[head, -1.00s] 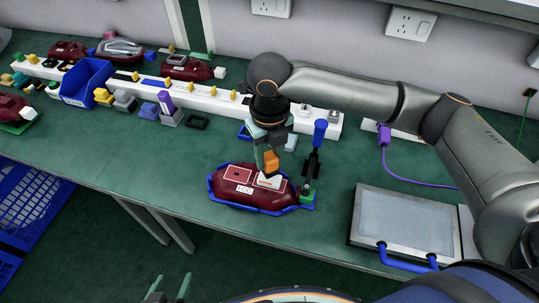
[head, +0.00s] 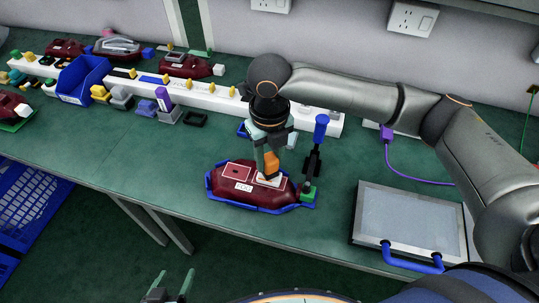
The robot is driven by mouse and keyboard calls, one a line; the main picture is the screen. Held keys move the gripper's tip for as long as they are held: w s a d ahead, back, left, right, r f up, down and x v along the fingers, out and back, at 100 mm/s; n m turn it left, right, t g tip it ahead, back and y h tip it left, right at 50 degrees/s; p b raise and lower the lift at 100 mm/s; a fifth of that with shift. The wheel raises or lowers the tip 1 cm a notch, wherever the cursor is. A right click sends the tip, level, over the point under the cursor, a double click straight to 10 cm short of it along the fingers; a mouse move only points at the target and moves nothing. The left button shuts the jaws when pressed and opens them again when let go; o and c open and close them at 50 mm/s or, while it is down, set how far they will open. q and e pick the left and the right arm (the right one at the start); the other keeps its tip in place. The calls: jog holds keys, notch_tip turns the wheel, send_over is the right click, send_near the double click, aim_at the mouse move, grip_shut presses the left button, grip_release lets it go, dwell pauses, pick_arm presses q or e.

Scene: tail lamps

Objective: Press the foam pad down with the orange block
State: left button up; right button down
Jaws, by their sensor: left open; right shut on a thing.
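The orange block (head: 271,162) is held in my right gripper (head: 269,151), which is shut on it. The block stands over a white foam pad (head: 268,180) on the top of a dark red tail lamp (head: 238,178). Its lower end appears to touch the pad, though the contact is small in view. The lamp lies in a blue holder (head: 260,208) on the green bench. My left gripper (head: 170,287) is open and empty at the bottom edge, well away from the lamp.
A clamp with a blue handle (head: 321,130) stands just right of the lamp. A framed panel with blue handles (head: 410,228) lies further right. A blue bin (head: 84,80) and several small parts line the back left. The bench left of the lamp is clear.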

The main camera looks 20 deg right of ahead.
pick_arm(q)
jog(key=shift+s+f, duration=0.3)
jog(key=shift+s, duration=0.05)
pick_arm(e)
jog(key=shift+f, duration=0.5)
pick_arm(q)
jog(key=shift+w+r, duration=0.15)
jog(key=shift+w, duration=0.15)
pick_arm(e)
jog(key=shift+s+f, duration=0.1)
dwell(0.4)
notch_tip(320, 180, up, 2)
jog(key=shift+r+p, duration=0.1)
jog(key=shift+p, duration=0.95)
jog(key=shift+r+p, duration=0.3)
jog(key=shift+p, duration=0.05)
jog(key=shift+r+p, duration=0.65)
jog(key=shift+p, duration=0.1)
jog(key=shift+r+p, duration=1.1)
jog(key=shift+p, duration=0.15)
pick_arm(q)
jog(key=r, duration=0.2)
jog(key=a+r, duration=0.1)
jog(key=s+r, duration=0.1)
jog(key=r, duration=0.1)
jog(key=shift+a+r, duration=0.15)
jog(key=shift+r, duration=0.2)
